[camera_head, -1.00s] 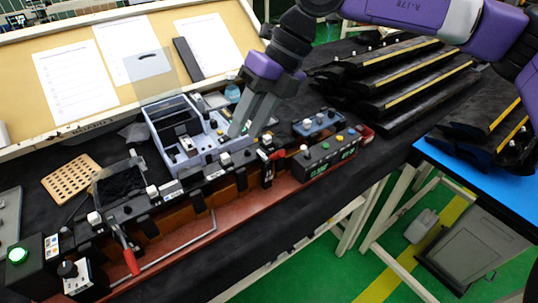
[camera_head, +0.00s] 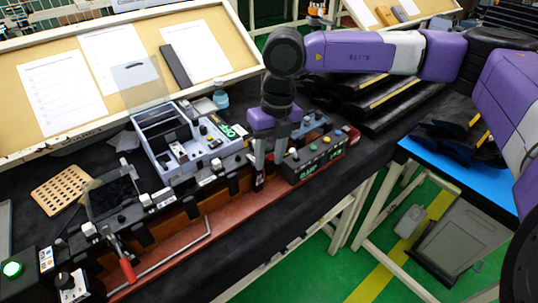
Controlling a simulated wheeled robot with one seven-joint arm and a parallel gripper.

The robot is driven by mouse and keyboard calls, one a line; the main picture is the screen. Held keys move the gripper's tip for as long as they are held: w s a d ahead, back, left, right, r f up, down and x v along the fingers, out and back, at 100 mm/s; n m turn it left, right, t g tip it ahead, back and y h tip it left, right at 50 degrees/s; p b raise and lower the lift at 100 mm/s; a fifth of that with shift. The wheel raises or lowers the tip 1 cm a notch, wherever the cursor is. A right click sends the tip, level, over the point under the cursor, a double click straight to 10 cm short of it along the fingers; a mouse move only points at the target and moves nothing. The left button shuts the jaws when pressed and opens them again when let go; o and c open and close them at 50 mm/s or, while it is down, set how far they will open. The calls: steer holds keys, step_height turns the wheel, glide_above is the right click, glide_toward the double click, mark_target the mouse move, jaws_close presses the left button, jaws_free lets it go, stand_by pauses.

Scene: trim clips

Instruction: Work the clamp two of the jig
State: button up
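The jig is a long reddish-brown base (camera_head: 175,247) with a dark rail of small white-topped blocks, running diagonally across the bench. A clamp with a red handle (camera_head: 127,270) stands at its left end, handle pointing down toward the front. A second, dark clamp (camera_head: 259,184) is at the right part of the jig. My gripper (camera_head: 267,163) points down directly over this right clamp, its two grey fingers apart. The fingers and wrist hide most of that clamp and its red handle, so I cannot tell whether they touch it. Which clamp is number two is not readable.
A black button box (camera_head: 318,158) with green lettering stands close right of my gripper.

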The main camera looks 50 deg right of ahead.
steer(key=shift+f, duration=0.3)
jaws_close()
stand_by(1.3)
